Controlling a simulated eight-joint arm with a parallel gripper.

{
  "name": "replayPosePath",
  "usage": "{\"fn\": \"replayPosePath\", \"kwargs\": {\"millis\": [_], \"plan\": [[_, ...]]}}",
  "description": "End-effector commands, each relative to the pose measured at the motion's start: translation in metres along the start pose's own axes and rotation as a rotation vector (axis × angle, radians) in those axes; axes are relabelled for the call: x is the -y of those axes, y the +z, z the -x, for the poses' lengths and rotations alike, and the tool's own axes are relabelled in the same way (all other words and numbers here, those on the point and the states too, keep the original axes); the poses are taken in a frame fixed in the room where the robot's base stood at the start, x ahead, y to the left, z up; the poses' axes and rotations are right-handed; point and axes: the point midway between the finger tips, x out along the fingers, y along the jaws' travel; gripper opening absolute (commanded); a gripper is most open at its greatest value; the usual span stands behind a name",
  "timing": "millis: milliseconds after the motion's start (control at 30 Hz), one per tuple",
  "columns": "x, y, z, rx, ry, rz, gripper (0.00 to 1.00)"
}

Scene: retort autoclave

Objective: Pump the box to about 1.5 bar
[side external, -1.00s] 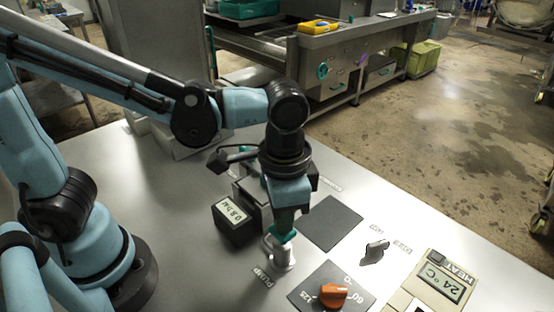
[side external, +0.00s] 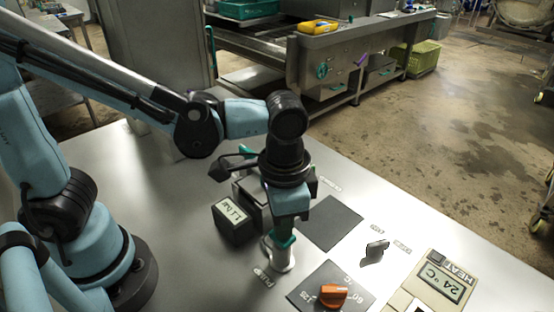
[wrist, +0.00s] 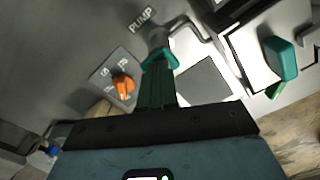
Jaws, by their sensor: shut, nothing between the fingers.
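The pump (side external: 283,258) is a short metal cylinder on the worktop beside the PUMP label. It also shows in the wrist view (wrist: 157,36). My gripper (side external: 281,239) points down, shut and empty, with its tips at the top of the pump. The metal box (side external: 247,191) is behind my gripper and mostly hidden. A teal handle (wrist: 282,58) shows at the box in the wrist view.
An orange knob (side external: 333,295) on a dark dial plate is just right of the pump. A grey switch (side external: 375,250) and the HEAT panel (side external: 444,280), reading 24 °C, lie farther right. A dark square pad (side external: 333,222) lies flat behind the pump.

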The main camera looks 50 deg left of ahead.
Motion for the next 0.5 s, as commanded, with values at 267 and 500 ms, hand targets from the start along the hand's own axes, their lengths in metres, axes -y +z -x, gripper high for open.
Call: {"fn": "replayPosePath", "kwargs": {"millis": [267, 500], "plan": [[0.000, 0.000, -0.002, -0.002, 0.000, 0.000, 0.00], [0.000, 0.000, 0.009, -0.002, 0.000, 0.000, 0.00]]}}
